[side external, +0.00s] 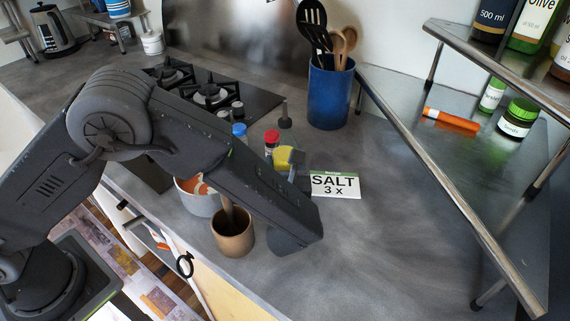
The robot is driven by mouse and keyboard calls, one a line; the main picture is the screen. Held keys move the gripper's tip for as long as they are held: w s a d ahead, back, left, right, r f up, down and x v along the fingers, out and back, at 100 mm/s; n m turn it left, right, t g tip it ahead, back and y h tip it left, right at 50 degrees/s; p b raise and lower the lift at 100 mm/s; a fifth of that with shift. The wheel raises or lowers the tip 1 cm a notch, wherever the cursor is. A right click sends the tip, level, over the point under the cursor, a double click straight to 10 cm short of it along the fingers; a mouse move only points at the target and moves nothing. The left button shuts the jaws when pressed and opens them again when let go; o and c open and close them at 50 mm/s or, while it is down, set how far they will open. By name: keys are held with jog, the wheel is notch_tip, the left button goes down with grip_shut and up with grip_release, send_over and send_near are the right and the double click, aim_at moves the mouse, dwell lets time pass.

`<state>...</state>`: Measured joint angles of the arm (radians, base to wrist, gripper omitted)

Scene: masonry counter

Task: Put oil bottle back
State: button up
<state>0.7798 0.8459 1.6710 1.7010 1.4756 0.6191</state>
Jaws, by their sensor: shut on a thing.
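The fingers are small and partly hidden by my arm, and the bottle's lower part is hidden too. I cannot tell whether its base touches the counter.
A white SALT card (336,186) is just right of the gripper. Red-capped (271,139) and blue-capped (240,130) containers, a pot (198,203) and a brown cup (233,240) crowd the left. A two-level metal shelf (400,100) with jars stands right. The front-right counter is clear.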

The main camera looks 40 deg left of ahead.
jog(key=o, duration=1.2)
jog(key=shift+f, duration=0.1)
jog(key=shift+s+d, duration=0.1)
jog(key=v, duration=1.1)
jog(key=shift+s+d, duration=0.2)
jog(key=shift+s, duration=0.15)
